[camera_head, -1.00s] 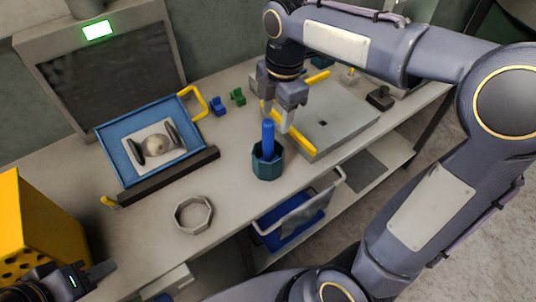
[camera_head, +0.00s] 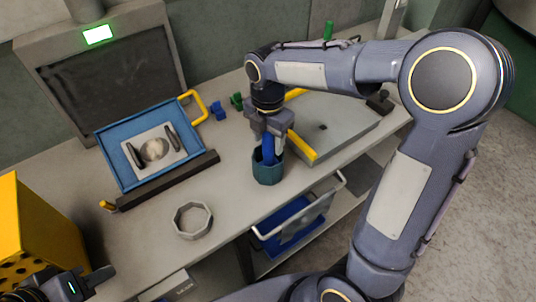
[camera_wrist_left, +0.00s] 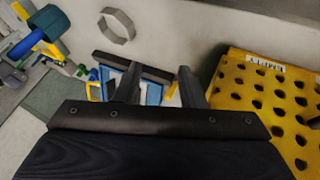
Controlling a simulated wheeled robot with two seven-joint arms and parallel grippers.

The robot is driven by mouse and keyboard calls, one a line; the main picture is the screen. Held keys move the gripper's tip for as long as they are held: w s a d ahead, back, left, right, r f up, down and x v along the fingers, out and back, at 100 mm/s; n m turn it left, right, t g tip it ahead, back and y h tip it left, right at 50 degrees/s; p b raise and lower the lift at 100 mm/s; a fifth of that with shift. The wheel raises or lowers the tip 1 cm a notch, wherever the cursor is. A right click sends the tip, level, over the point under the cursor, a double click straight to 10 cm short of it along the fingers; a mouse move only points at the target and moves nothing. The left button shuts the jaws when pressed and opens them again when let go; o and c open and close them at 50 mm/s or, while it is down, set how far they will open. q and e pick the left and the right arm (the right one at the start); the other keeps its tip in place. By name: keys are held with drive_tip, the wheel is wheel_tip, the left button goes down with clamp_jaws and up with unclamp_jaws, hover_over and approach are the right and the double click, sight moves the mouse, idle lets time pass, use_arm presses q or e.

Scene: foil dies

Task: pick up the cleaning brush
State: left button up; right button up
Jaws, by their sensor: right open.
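The cleaning brush (camera_head: 269,150) stands in a dark teal octagonal cup (camera_head: 268,172) near the bench's front edge. Only its blue handle shows; its lower end is hidden in the cup. My right gripper (camera_head: 269,133) points down at the handle's upper part, with open jaws around or right beside it; the exact fit is hard to see. The blue handle (camera_wrist_left: 25,44) and cup (camera_wrist_left: 48,22) also show at the left of the left wrist view. My left gripper (camera_wrist_left: 158,84) is open and empty, low at the left in the head view (camera_head: 98,276).
A grey octagonal ring (camera_head: 192,220) lies on the bench left of the cup. A blue tray (camera_head: 118,165) with a dark bar in front stands behind it. A grey plate with yellow rails (camera_head: 335,122) is right of the cup. A yellow perforated box (camera_head: 30,230) stands at left.

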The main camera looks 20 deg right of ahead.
drive_tip(key=shift+c, duration=0.3)
drive_tip(key=c, duration=1)
